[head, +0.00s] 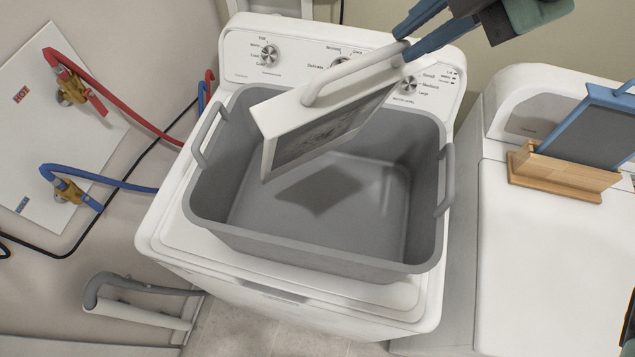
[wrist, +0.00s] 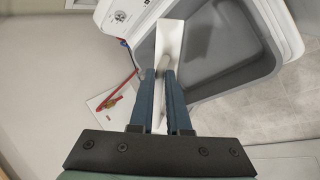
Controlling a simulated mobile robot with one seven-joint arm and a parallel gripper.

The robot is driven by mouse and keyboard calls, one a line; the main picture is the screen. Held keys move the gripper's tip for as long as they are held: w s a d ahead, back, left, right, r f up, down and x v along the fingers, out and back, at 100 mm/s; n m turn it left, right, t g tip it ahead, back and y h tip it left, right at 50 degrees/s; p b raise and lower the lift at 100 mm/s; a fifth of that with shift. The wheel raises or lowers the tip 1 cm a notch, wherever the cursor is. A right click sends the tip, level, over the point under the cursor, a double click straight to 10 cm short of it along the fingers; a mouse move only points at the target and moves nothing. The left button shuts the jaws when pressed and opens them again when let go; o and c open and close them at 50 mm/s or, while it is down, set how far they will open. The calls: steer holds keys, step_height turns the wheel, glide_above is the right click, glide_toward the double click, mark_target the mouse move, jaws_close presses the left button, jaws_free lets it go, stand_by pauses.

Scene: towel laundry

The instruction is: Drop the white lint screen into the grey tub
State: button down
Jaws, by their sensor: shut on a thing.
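The white lint screen (head: 327,118) has a white frame, a grey mesh panel and a bar handle. My gripper (head: 403,42) is shut on its handle, and the screen hangs tilted over the grey tub (head: 320,249). A dark shadow of the screen falls on the tub floor, which looks empty. The tub sits on top of a white washer and has a handle at each side. In the wrist view my blue fingers (wrist: 163,82) close on the handle, with the screen's white edge (wrist: 170,40) beyond them and the tub (wrist: 232,50) to the right.
The white washer (head: 170,225) has a dial panel behind the tub. At right, a blue-framed screen (head: 597,125) stands in a wooden holder (head: 560,172) on a second white machine (head: 545,260). Red and blue hoses (head: 110,178) run along the left wall.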

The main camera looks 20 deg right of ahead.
mark_target(393, 73)
step_height(393, 73, down, 3)
steer(key=shift+f+b, duration=0.2)
steer(key=shift+b, duration=0.85)
steer(key=c, duration=0.8)
jaws_free()
steer(key=shift+r, duration=0.1)
steer(key=p+v, duration=0.8)
steer(key=v, duration=0.5)
